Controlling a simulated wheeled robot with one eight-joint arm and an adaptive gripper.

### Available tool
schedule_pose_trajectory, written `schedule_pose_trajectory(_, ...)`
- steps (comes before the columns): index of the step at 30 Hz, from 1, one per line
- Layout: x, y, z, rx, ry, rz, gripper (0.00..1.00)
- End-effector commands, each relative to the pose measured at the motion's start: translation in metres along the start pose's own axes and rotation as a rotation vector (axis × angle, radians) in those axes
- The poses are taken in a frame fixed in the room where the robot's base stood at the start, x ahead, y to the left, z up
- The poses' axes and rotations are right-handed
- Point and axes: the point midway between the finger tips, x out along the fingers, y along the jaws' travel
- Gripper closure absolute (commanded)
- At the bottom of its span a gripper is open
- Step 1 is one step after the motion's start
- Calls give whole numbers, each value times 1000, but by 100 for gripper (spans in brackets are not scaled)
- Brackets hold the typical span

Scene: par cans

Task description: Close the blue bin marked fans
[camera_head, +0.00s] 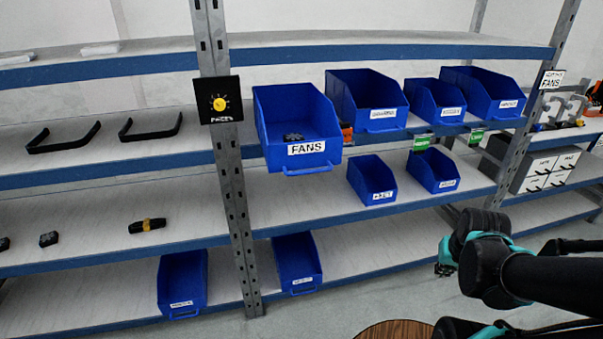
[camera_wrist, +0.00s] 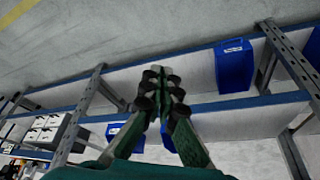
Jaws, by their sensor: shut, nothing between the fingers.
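The blue bin marked FANS (camera_head: 302,160) is on the middle-height shelf just right of the upright post in the head view. It sticks out past the shelf's front edge, further than its neighbours, and a small dark item (camera_head: 292,137) lies inside. My gripper (camera_head: 446,262) is at the lower right of the head view, well apart from the FANS bin. In the wrist view my gripper's fingers (camera_wrist: 161,88) are together, with nothing seen between them. I cannot tell whether the FANS bin shows in the wrist view.
Other blue bins (camera_head: 367,102) stand right of the FANS bin on the same shelf. Two bins (camera_head: 372,182) sit on the shelf below and two (camera_head: 182,285) lower down. A round wooden top (camera_head: 397,330) is at the bottom. The floor before the shelves looks clear.

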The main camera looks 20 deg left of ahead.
Motion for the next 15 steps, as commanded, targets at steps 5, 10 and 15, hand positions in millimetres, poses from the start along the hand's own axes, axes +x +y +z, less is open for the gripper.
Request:
schedule_pose_trajectory(5,-3,-6,-7,14,-6,1,100)
schedule_pose_trajectory(10,-6,-13,-14,34,-12,4,100)
schedule_pose_trajectory(15,-11,-25,-24,66,-22,8,100)
